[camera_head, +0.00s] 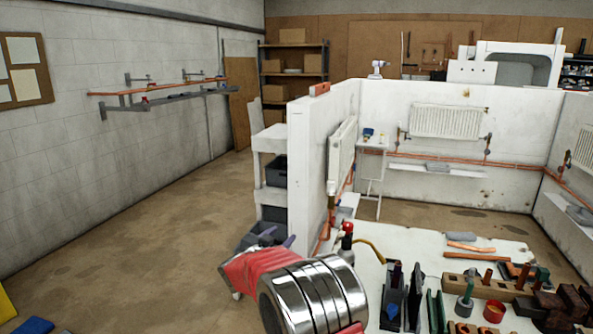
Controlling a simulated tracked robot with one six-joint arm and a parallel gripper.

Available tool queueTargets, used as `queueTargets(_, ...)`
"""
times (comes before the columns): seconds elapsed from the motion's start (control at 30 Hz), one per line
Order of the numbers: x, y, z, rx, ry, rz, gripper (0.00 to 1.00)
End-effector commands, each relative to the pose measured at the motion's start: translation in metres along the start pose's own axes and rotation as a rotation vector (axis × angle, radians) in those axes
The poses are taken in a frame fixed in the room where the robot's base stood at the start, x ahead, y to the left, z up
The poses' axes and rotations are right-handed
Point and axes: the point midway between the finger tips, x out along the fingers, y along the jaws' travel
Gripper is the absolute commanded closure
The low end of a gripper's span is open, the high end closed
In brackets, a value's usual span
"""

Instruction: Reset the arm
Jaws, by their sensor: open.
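My arm reaches in from the bottom middle, with a shiny ringed metal section and a red section beyond it.
The workbench holds a wooden rack (485,287), copper pipe pieces (470,247) and several tools. A white partition wall (308,170) with a radiator (342,157) stands behind my arm. Dark bins (276,171) sit on shelves beside it.

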Motion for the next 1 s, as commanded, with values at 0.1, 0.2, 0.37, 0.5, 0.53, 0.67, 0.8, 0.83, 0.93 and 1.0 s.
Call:
queueTargets(0.1, -0.010, -0.018, 0.007, 0.000, -0.085, -0.126, 0.56)
queueTargets(0.2, -0.024, -0.029, 0.013, -0.004, -0.166, -0.224, 0.56)
queueTargets(0.37, -0.053, -0.037, 0.019, -0.024, -0.305, -0.359, 0.56)
queueTargets(0.5, -0.087, -0.031, 0.022, -0.056, -0.436, -0.452, 0.56)
queueTargets(0.53, -0.095, -0.028, 0.022, -0.064, -0.463, -0.468, 0.56)
queueTargets(0.67, -0.128, -0.009, 0.024, -0.104, -0.580, -0.521, 0.56)
queueTargets(0.8, -0.164, 0.018, 0.022, -0.150, -0.695, -0.552, 0.56)
queueTargets(0.83, -0.172, 0.025, 0.022, -0.162, -0.718, -0.557, 0.56)
queueTargets(0.93, -0.196, 0.050, 0.020, -0.197, -0.792, -0.562, 0.56)
queueTargets(1.0, -0.213, 0.068, 0.019, -0.226, -0.840, -0.560, 0.56)
